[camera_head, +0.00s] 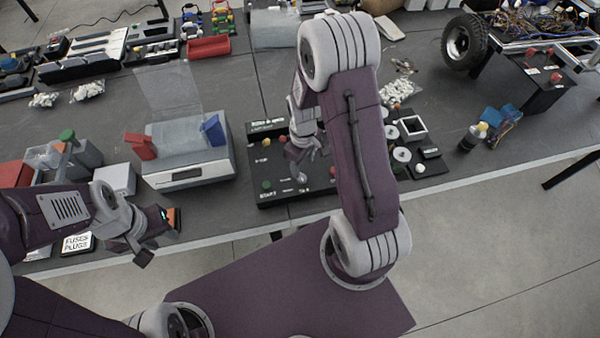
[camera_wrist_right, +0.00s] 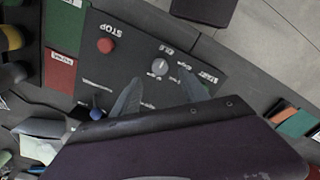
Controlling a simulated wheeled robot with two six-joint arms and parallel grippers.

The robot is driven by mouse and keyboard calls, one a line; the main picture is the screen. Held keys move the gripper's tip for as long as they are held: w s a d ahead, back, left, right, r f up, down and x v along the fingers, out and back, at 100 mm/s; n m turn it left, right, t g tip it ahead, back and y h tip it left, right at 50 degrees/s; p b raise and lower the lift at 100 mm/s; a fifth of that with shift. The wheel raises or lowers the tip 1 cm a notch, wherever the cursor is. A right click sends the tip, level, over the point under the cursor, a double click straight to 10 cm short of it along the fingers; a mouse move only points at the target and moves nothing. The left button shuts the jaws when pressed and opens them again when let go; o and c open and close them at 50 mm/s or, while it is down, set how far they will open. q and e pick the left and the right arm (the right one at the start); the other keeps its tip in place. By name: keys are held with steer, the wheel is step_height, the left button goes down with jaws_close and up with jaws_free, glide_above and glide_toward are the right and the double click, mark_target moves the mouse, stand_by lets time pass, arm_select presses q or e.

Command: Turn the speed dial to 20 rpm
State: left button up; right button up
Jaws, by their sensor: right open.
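The black control panel (camera_head: 262,157) lies on the table in the middle of the head view, partly hidden by my right arm. The round grey speed dial (camera_wrist_right: 160,66) sits on it in the right wrist view, with small white markings around it too small to read. A grey knob also shows on the panel in the head view (camera_head: 302,178). My right gripper (camera_wrist_right: 160,93) is open above the panel; its fingers point toward the dial and are apart from it. My left gripper (camera_head: 153,236) is open and empty at the table's front edge.
A red STOP button (camera_wrist_right: 105,45) and a blue knob (camera_wrist_right: 97,113) are near the dial. A green START button (camera_head: 267,184) is at the panel's front left.

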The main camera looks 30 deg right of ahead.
mark_target(302, 177)
steer(key=f, duration=0.6)
steer(key=shift+w+f, duration=0.3)
steer(key=shift+f, duration=0.1)
steer(key=shift+s+f, duration=0.15)
steer(key=shift+f, duration=0.2)
jaws_close()
